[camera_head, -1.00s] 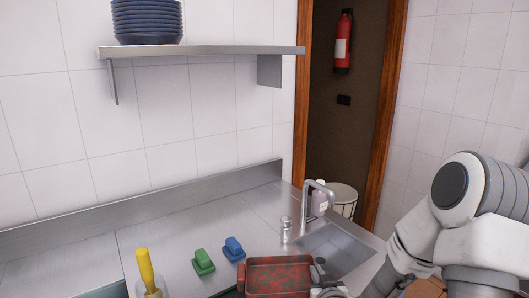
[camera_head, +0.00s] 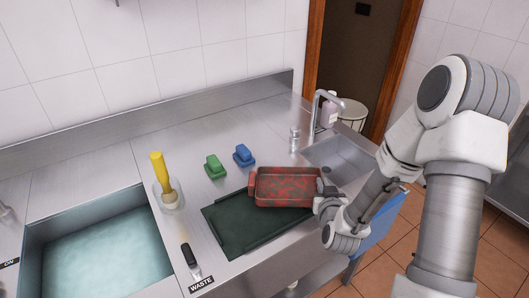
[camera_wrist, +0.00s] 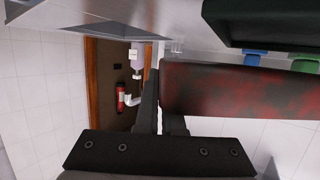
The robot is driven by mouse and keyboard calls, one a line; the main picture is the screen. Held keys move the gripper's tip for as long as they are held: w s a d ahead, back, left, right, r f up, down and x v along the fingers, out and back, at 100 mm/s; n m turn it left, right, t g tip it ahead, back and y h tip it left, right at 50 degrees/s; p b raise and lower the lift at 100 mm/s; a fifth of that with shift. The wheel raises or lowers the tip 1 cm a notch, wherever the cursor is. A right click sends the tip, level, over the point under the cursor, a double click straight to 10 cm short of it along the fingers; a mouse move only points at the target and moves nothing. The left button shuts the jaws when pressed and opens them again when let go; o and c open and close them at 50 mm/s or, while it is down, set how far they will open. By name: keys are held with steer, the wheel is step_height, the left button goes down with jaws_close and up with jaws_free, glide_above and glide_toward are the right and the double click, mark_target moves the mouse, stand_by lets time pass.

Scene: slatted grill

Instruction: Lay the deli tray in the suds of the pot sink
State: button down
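The deli tray (camera_head: 284,187) is a red rectangular pan with dark stains, at the right end of the counter. My gripper (camera_head: 325,192) is at its right end; in the wrist view, its fingers (camera_wrist: 160,105) are closed on the tray's end wall (camera_wrist: 235,90). The tray looks roughly level and overlaps a dark green flat tray (camera_head: 240,230); a gap shows beneath it in the wrist view. The pot sink (camera_head: 34,245) is at the lower left, with pale bluish suds (camera_head: 105,255) inside. Its near edge is cut off.
A black-handled scraper (camera_head: 190,260) lies near the WASTE label. A small basin (camera_head: 340,158) with a tap (camera_head: 318,115) is at right.

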mark_target(291, 187)
steer(key=r+n+y, duration=0.2)
steer(key=r, duration=0.1)
steer(key=w+r+n+y, duration=0.1)
steer(key=r+y, duration=0.1)
steer(key=shift+d+r+g, duration=0.1)
steer(key=shift+r+g, duration=0.05)
steer(key=shift+g, duration=0.15)
steer(key=shift+s+d+r+n+g+y, duration=0.65)
steer(key=shift+s+r+n+g+y, duration=0.25)
steer(key=shift+s+n+y, duration=1.1)
steer(key=w+a+f, duration=0.1)
steer(key=a+f, duration=0.1)
steer(key=a, duration=0.1)
steer(key=w+a+f, duration=0.2)
steer(key=a, duration=0.2)
steer(key=w+a+f, duration=0.1)
steer(key=a+f, duration=0.2)
steer(key=shift+w+a+b, duration=0.2)
steer(key=shift+b, duration=0.2)
steer(key=shift+f, duration=1.9)
steer(key=shift+f+b, duration=0.25)
steer(key=shift+b, duration=0.15)
steer(key=c, duration=1)
jaws_free()
steer(key=shift+c, duration=0.2)
steer(key=shift+r, duration=0.1)
